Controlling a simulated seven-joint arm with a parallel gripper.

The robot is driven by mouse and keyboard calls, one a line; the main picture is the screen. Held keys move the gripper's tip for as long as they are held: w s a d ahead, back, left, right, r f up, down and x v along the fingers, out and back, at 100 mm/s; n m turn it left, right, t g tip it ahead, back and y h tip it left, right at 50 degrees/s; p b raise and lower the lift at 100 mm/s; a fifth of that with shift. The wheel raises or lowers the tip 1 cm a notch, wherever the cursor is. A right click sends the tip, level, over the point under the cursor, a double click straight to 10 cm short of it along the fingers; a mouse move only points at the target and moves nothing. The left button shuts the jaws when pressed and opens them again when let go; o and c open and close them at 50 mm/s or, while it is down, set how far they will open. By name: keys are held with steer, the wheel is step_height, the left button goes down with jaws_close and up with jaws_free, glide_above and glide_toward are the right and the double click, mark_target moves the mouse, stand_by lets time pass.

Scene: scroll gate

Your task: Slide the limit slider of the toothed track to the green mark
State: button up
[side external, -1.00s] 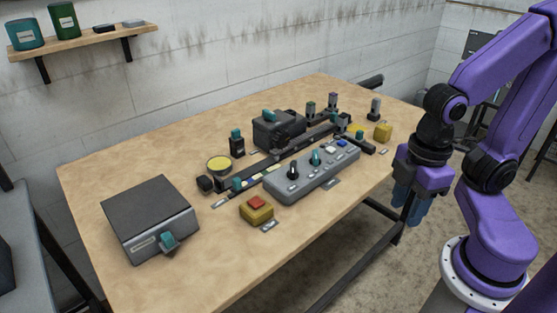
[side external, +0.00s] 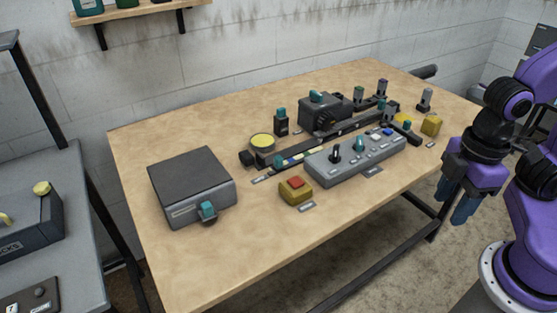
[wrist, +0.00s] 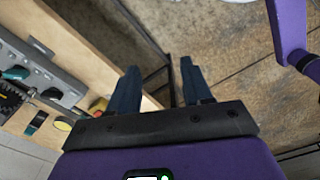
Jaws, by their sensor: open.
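The toothed track (side external: 330,136) is a long dark rail running diagonally across the table in the side external view. A teal-topped slider (side external: 280,161) sits near its front left end, beside a strip (side external: 304,157) with yellow, white and blue patches. It looks like the limit slider, but the picture is too small to be sure. I cannot make out a green mark. My gripper (side external: 457,202) hangs beyond the table's right edge, pointing down, well apart from the track. In the wrist view its two blue fingers (wrist: 160,88) are spread with nothing between them.
A grey control panel (side external: 350,163) with knobs stands in front of the track, with a yellow box with a red button (side external: 296,190) beside it. A dark box (side external: 192,185) is at left. A black block (side external: 325,112) and several small upright parts stand behind.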

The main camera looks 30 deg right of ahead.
steer(key=w+a+r+m, duration=0.3)
steer(key=w+a, duration=0.4)
steer(key=w, duration=0.3)
steer(key=m, duration=1)
glide_above(278, 157)
step_height(278, 157, down, 3)
step_height(278, 157, down, 17)
steer(key=shift+s+r, duration=0.1)
jaws_close()
steer(key=d, duration=1.2)
steer(key=shift+d, duration=0.35)
